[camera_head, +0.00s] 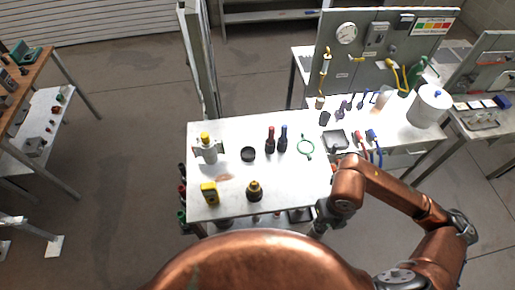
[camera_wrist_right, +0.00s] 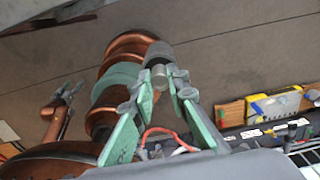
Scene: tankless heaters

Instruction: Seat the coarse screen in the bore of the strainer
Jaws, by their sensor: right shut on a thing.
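My right gripper (camera_head: 318,222) is low at the table's front edge in the head view, its fingertips hard to make out. In the right wrist view its green-padded fingers (camera_wrist_right: 163,84) are shut on a small grey cylinder, which looks like the coarse screen (camera_wrist_right: 158,56). A pale fitting with side stubs and a yellow top (camera_head: 208,152) stands at the table's left. A brass and black fitting (camera_head: 254,191) stands near the front edge. I cannot tell which is the strainer, and no bore shows clearly. My left gripper (camera_wrist_right: 68,92) is small in the right wrist view, its opening unclear.
A white cylinder (camera_head: 429,106) stands far right. The centre front is clear.

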